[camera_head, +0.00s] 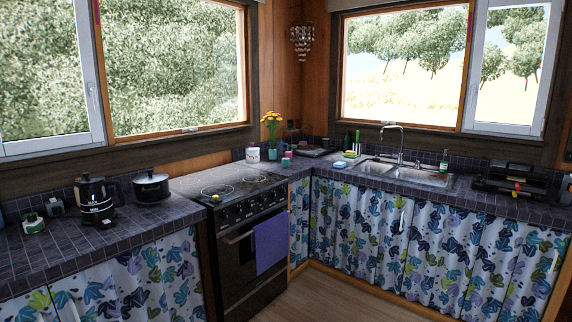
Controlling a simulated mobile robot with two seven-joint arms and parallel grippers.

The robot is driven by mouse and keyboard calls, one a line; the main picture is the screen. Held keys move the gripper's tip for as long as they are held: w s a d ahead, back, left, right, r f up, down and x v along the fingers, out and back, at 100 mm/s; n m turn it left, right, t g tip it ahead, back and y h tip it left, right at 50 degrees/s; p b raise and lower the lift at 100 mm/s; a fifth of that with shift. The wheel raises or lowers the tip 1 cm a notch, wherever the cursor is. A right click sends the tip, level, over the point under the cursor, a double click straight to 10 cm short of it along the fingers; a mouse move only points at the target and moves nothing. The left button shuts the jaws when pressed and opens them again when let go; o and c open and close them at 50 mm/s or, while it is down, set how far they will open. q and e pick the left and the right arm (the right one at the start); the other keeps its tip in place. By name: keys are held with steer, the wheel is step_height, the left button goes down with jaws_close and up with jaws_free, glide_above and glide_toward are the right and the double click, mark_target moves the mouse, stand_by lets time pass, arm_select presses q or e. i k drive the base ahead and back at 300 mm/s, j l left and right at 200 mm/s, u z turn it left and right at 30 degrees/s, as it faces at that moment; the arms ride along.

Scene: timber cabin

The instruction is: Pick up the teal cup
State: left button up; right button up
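A small teal thing, which looks like the teal cup (289,154), stands on the dark tiled counter in the corner just right of the stove. It is far off and too small to make out clearly. Neither of my grippers shows in the head view.
The stove (240,205) has a purple towel (270,242) on its door. A white pot (253,154) and yellow flowers (271,118) are left of the cup. A black pot (151,186) and kettle (95,200) stand on the left counter. The wooden floor (330,295) is clear.

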mark_target(285, 161)
steer(key=z, duration=0.3)
steer(key=i+z, duration=0.1)
steer(key=i, duration=4.7)
steer(key=i+u, duration=0.2)
steer(key=u, duration=0.25)
